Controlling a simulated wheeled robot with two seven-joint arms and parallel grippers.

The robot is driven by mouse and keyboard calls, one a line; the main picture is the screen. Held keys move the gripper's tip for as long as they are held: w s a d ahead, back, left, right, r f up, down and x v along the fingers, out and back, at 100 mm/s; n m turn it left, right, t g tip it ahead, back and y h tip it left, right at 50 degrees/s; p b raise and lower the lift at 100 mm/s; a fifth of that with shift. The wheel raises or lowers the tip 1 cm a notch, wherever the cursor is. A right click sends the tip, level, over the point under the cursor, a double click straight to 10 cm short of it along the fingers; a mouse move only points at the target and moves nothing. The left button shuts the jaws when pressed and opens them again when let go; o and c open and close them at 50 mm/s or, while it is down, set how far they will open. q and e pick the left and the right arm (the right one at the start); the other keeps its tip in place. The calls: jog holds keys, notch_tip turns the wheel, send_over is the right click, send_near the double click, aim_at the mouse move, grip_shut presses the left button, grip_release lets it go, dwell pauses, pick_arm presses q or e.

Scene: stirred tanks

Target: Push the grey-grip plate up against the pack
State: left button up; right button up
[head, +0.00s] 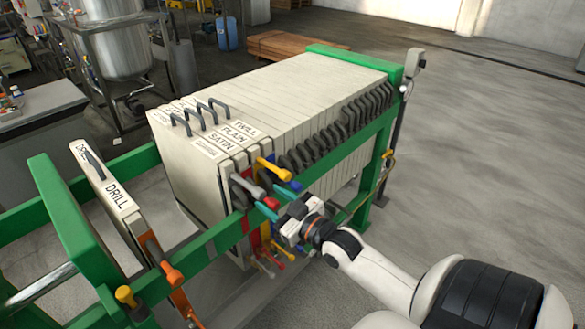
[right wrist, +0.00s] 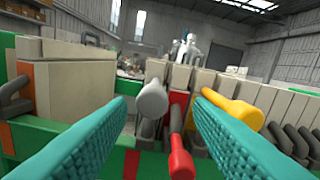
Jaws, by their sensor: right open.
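The grey grip (head: 247,187) sticks out from the near side of the labelled plates, close to the TWILL, PLAIN and SATIN labels. I cannot tell which label its plate bears. The pack (head: 310,95) of pale plates stands upright behind them in the green frame. My right gripper (head: 277,201) is at the frame's near rail, beside the coloured grips, open. In the right wrist view the grey grip (right wrist: 152,101) lies ahead between my teal fingers, with no clear contact. A red grip (right wrist: 180,157) and a yellow grip (right wrist: 236,112) are close by. My left gripper is out of view.
The DRILL plate (head: 116,194), with an orange grip (head: 172,272), stands apart to the left, with a gap between it and the pack. The green rail (head: 215,238) runs along the near side. Open floor (head: 480,130) lies to the right.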

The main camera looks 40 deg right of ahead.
jog(key=s+b, duration=0.1)
jog(key=s, duration=0.6)
jog(key=shift+d, duration=0.35)
jog(key=shift+w, duration=0.1)
